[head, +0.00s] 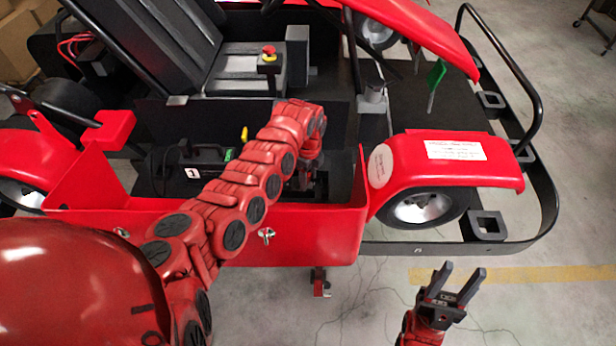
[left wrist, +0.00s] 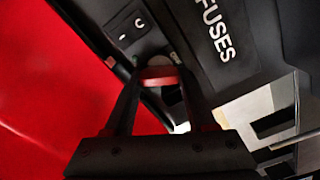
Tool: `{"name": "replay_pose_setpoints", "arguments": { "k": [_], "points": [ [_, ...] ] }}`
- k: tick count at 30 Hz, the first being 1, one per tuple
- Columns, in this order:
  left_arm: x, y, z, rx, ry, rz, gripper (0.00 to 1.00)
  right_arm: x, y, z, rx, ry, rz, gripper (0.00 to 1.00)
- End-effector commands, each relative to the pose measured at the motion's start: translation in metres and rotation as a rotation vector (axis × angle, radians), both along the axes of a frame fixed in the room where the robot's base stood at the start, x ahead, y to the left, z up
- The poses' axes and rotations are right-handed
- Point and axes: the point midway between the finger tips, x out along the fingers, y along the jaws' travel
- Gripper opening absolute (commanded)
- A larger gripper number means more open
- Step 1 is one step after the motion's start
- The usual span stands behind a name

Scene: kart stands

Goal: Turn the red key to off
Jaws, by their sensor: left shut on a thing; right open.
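The key's grip lies roughly level across that picture. My left gripper (left wrist: 160,84) has its two dark fingers on either side of the key and is shut on it. In the head view my left gripper (head: 305,178) reaches down into the kart behind the red side panel, and the key is hidden there. My right gripper (head: 461,274) is open and empty over the floor at lower right.
The red kart (head: 310,238) fills the middle, with its seat (head: 165,45) behind my left arm. A red button (head: 268,51) stands on a post near the seat. A front wheel (head: 422,208) and black bumper bar (head: 541,190) are right. Floor around my right gripper is clear.

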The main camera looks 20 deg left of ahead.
Motion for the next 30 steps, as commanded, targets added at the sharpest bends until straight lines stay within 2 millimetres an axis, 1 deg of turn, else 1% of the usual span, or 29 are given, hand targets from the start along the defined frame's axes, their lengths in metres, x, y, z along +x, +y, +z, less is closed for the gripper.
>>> {"name": "replay_pose_setpoints", "arguments": {
  "k": [1,3,5,14,22,23,24,28,30],
  "points": [
    [0.001,-0.002,-0.001,-0.002,-0.002,0.072,0.03,0.000,0.000,-0.001,0.000,0.000,0.000,0.47],
    [0.001,-0.001,-0.001,-0.001,-0.002,0.153,0.03,0.000,0.000,-0.002,0.000,0.000,0.000,0.47],
    [0.002,0.000,0.000,0.000,-0.002,0.193,0.03,0.000,0.000,-0.002,0.000,0.000,0.000,0.47],
    [0.002,-0.001,0.000,0.000,-0.002,0.216,0.03,0.000,0.000,-0.003,0.000,0.000,0.000,0.47],
    [0.003,-0.001,-0.003,-0.001,-0.003,0.497,0.03,0.000,0.000,-0.017,0.000,0.000,0.000,0.47],
    [0.003,-0.001,-0.001,0.000,0.000,0.501,0.60,0.000,0.000,-0.015,0.000,0.000,0.000,0.47],
    [0.002,-0.001,-0.001,0.000,0.001,0.498,0.67,0.000,0.000,-0.014,0.000,0.000,0.000,0.47],
    [0.002,-0.001,-0.001,0.000,0.001,0.496,0.90,0.000,0.000,-0.014,0.000,0.000,0.000,0.47],
    [0.002,-0.001,-0.001,0.000,0.001,0.496,0.91,0.000,0.000,-0.014,0.000,0.000,0.000,0.47]
  ]
}}
